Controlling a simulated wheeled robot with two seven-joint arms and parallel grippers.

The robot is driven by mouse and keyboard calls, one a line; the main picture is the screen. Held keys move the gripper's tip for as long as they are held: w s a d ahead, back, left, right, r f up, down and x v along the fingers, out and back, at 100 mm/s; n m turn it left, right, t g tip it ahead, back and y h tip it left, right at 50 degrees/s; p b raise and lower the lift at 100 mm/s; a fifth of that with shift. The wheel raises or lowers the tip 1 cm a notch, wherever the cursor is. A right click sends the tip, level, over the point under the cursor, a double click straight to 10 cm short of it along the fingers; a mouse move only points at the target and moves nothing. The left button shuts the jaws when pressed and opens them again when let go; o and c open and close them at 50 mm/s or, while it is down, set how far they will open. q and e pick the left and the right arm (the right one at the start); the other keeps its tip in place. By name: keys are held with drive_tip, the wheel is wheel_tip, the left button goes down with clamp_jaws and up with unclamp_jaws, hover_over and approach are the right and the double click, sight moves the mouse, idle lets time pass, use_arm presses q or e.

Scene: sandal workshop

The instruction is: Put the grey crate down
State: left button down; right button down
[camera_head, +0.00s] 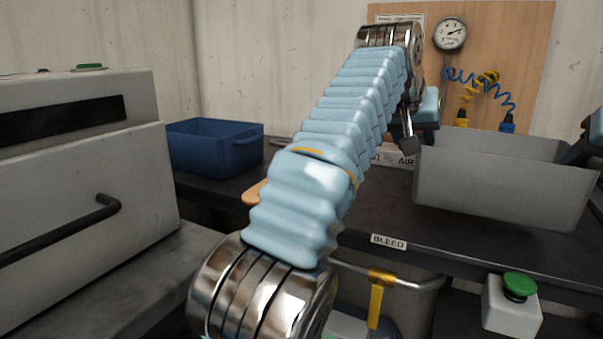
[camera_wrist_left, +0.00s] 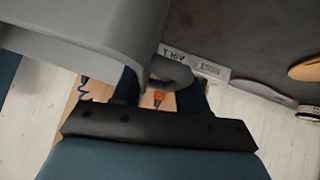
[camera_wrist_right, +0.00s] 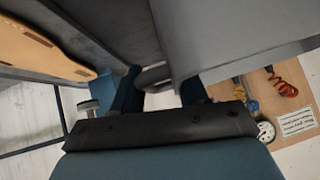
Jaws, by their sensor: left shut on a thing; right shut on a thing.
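My right gripper (camera_head: 592,140) is at the opposite end, partly cut off by the picture edge. The right wrist view shows it (camera_wrist_right: 160,92) shut on the other handle. The crate's grey wall fills part of both wrist views. The head view shows little of its inside.
A blue crate (camera_head: 205,148) stands at the bench's left. A tan flat piece (camera_head: 254,192) lies partly behind my left arm. A grey machine (camera_head: 75,180) is at the left. A green-button box (camera_head: 512,305) is at the front. A gauge (camera_head: 450,34) hangs behind.

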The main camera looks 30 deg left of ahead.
use_arm(q)
drive_tip(key=shift+d, duration=0.1)
use_arm(e)
drive_tip(key=shift+a, duration=0.1)
